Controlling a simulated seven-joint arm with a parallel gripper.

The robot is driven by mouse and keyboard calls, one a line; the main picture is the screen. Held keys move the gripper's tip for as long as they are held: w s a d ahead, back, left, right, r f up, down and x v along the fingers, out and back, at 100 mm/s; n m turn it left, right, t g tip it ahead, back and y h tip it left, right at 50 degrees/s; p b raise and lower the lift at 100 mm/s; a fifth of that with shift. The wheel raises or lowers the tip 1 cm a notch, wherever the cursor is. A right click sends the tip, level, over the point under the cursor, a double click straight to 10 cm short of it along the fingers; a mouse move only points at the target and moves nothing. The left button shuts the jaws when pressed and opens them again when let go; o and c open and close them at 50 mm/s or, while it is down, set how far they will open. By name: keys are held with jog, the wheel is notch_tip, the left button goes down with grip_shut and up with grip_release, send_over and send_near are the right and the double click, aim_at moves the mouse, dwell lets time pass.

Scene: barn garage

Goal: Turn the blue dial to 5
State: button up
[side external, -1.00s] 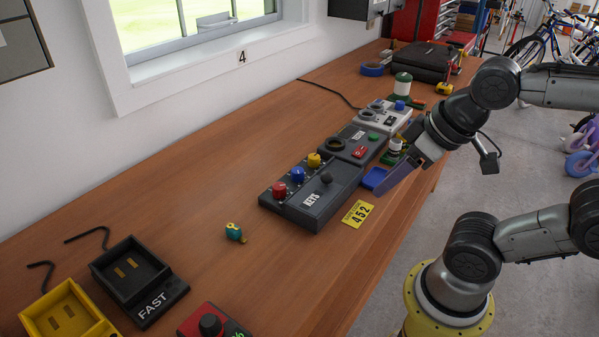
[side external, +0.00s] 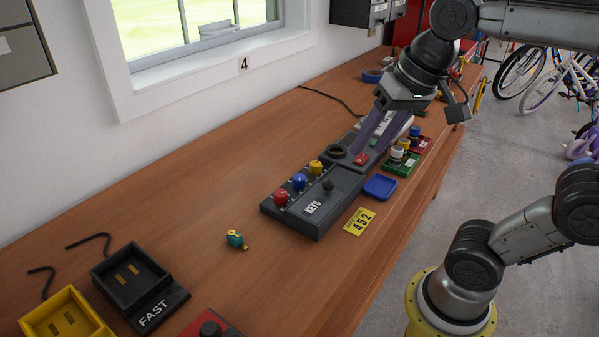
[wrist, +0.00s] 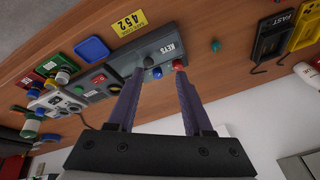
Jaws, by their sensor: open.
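The blue dial (side external: 299,181) is the middle knob of three on the dark KEYS panel (side external: 340,196). The red dial (side external: 281,197) is on its left and the yellow dial (side external: 315,167) on its right. The marks around the dials are too small to read. My gripper (side external: 369,151) is open and empty, above and right of the dials. In the wrist view, the blue dial (wrist: 157,73) appears between the spread fingertips, apart from them. The red dial (wrist: 178,65) is near the right finger. The yellow dial is not clearly visible there.
A black knob (side external: 328,184) stands on the panel near the dials. A blue tray (side external: 380,187) and yellow 452 card (side external: 360,221) lie in front. Bare tabletop lies left of the panel.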

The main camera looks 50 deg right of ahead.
jog(key=w+d+r+m+g, duration=0.2)
jog(key=w+m, duration=0.2)
jog(key=w, duration=0.7)
jog(key=m+g, duration=0.1)
jog(key=g, duration=0.1)
send_over(299, 177)
notch_tip(299, 177, down, 7)
notch_tip(299, 177, down, 13)
jog(key=shift+s+r, duration=0.1)
jog(key=shift+r, duration=0.1)
grip_shut()
